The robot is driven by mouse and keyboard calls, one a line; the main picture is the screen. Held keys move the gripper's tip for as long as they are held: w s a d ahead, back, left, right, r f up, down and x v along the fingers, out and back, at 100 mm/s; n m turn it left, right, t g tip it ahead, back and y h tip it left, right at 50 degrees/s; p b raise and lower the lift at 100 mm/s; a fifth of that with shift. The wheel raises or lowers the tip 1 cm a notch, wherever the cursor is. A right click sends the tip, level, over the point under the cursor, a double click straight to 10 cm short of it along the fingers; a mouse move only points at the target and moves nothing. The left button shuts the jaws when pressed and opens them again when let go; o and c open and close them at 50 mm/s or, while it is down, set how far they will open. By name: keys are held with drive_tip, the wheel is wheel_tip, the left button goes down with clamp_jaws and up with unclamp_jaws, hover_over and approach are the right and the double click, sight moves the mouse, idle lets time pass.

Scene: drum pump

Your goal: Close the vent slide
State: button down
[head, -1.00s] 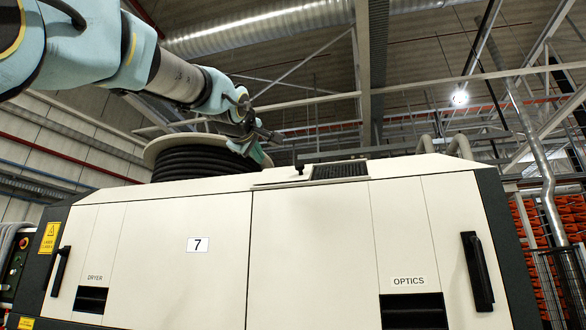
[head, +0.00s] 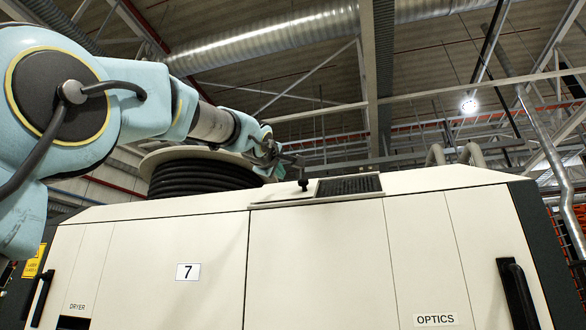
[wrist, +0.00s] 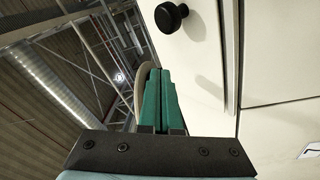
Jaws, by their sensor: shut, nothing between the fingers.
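The vent slide (head: 275,196) is a pale flat plate on the machine's top front edge. Its black knob (head: 303,185) stands up near the plate's right end. The dark vent grille (head: 348,185) shows uncovered to the right of the knob. My gripper (head: 290,159) is just above and left of the knob, apart from it. In the wrist view the green fingers of my gripper (wrist: 160,88) are together and empty. The round black knob (wrist: 171,16) is beyond their tips, slightly to the right, on the pale slide surface (wrist: 195,70).
The cream machine (head: 315,250) fills the lower view, with a black handle (head: 517,293) at right. A reel of black hose (head: 200,175) stands behind it, close to my arm. Pale curved pipes (head: 470,153) rise behind at right. The space above the grille is clear.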

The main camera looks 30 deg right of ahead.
drive_tip(key=shift+r+p+x, duration=0.15)
drive_tip(key=shift+p+x, duration=0.1)
drive_tip(key=shift+x, duration=0.35)
drive_tip(key=shift+r+p+x, duration=0.15)
drive_tip(key=shift+p+x, duration=0.1)
drive_tip(key=shift+x, duration=0.35)
drive_tip(key=s, duration=0.1)
drive_tip(key=s+d+f+b, duration=0.1)
drive_tip(key=s+f+b, duration=0.1)
drive_tip(key=shift+s+d+f, duration=0.15)
drive_tip(key=shift+d, duration=0.2)
drive_tip(key=s+d+b, duration=0.5)
drive_tip(key=s+d, duration=0.8)
